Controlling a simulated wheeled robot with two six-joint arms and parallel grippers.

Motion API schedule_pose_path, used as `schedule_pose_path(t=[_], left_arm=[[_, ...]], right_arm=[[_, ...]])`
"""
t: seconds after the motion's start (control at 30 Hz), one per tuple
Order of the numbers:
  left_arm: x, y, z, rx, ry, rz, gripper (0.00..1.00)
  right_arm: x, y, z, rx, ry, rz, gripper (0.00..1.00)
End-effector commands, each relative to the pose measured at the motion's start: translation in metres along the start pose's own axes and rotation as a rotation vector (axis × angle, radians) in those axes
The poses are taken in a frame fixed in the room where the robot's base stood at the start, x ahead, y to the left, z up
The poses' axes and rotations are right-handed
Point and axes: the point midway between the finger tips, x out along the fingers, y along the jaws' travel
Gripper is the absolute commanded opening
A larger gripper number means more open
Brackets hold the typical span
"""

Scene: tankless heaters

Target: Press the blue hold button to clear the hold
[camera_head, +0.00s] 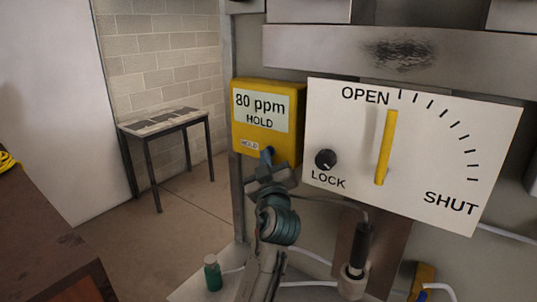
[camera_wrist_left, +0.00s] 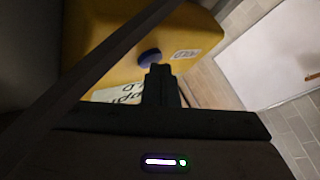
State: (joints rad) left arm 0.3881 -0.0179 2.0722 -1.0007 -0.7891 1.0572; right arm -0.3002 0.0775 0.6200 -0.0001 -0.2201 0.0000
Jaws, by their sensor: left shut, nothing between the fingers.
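A yellow meter box (camera_head: 241,128) hangs on the frame in the head view, its display (camera_head: 261,110) reading "80 ppm HOLD". A small HOLD label (camera_head: 250,146) sits low on its face. The blue hold button (camera_head: 267,152) is right of that label, partly covered by my gripper. In the left wrist view the blue button (camera_wrist_left: 150,56) stands out from the yellow face (camera_wrist_left: 125,25). My left gripper (camera_head: 266,167) is shut and empty, its tips (camera_wrist_left: 159,71) right at the button; I cannot tell whether they touch it. My right gripper is out of view.
A white OPEN/SHUT panel (camera_head: 430,140) with a yellow lever (camera_head: 386,148) and black LOCK knob (camera_head: 326,159) is close on the right. A black probe (camera_head: 361,245) with a cable stands below it. A green bottle (camera_head: 212,273) stands low on the shelf. A table (camera_head: 166,123) is behind.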

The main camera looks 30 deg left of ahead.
Motion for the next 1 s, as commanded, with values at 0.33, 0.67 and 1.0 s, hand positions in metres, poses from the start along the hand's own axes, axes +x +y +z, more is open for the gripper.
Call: schedule_pose_path(t=[0.33, 0.67, 1.0], left_arm=[[0.0007, 0.0006, 0.0010, -0.001, -0.001, 0.000, 0.00], [-0.0004, -0.0003, 0.0009, -0.001, -0.001, 0.000, 0.00], [-0.0060, -0.0044, -0.0038, 0.000, -0.001, 0.001, 0.00]], right_arm=[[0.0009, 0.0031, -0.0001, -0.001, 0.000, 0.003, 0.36], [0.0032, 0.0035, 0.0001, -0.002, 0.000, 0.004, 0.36], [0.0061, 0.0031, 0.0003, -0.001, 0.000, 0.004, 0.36]])
